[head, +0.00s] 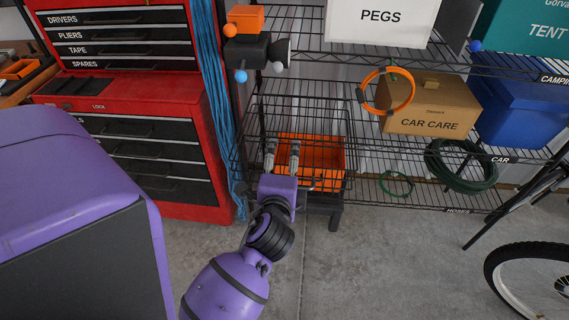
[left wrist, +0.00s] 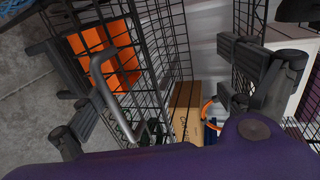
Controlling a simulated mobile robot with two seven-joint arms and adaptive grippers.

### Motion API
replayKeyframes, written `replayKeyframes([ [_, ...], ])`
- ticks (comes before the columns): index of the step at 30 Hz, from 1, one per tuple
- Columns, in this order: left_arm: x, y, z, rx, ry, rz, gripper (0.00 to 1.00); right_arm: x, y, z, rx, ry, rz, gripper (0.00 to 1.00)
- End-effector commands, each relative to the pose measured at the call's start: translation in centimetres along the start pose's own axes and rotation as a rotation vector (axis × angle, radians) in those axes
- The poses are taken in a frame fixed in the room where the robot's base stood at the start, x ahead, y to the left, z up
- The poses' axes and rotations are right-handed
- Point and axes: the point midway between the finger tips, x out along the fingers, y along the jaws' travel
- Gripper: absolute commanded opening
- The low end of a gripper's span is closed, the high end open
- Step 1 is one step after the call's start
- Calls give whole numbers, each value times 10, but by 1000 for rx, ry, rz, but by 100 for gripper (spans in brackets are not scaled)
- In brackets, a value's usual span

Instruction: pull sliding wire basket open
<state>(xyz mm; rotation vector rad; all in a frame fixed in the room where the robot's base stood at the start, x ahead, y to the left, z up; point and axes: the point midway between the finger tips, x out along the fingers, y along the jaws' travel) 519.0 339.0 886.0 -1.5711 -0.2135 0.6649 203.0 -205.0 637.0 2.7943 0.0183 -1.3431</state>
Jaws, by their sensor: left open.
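The black sliding wire basket (head: 349,130) sits in the rack right of the red tool chest, with an orange bin (head: 322,158) inside. In the left wrist view its wire mesh (left wrist: 160,60) and a grey bar handle (left wrist: 117,88) are close by. My left gripper (head: 283,152) is in front of the basket's front face, fingers pointing at it. It is open and empty. In the left wrist view the handle lies between the two fingers, nearer the left-hand one. I cannot tell whether any finger touches it. My right gripper does not show.
The red tool chest (head: 122,80) and hanging blue cables (head: 214,90) are just left of the basket. A car care box (head: 432,104) and green hose (head: 463,167) are on shelves to the right. A bicycle wheel (head: 530,254) stands at lower right. The concrete floor in front is clear.

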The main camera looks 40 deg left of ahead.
Motion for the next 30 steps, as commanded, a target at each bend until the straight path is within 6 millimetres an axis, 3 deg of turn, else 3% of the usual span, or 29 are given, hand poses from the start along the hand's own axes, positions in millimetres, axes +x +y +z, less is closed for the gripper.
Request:
replayKeyframes([
  [1, -9, -51, -2, -15, 14, -94, 76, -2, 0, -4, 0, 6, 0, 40],
  [4, -10, -52, -2, -15, 14, -93, 76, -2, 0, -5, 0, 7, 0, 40],
  [8, -10, -53, -2, -16, 14, -94, 77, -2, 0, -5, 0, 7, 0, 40],
  [9, 0, -16, 0, 8, 1, -19, 77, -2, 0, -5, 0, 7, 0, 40],
  [15, -7, -14, 0, 6, 1, -17, 65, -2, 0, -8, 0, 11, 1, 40],
  [23, -25, -12, 0, 5, 2, -17, 57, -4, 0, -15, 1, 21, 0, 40],
  [26, -32, -9, 0, 3, 2, -11, 27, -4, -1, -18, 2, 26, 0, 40],
  [30, -42, -4, 0, 5, 1, -4, 27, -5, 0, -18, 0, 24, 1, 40],
])
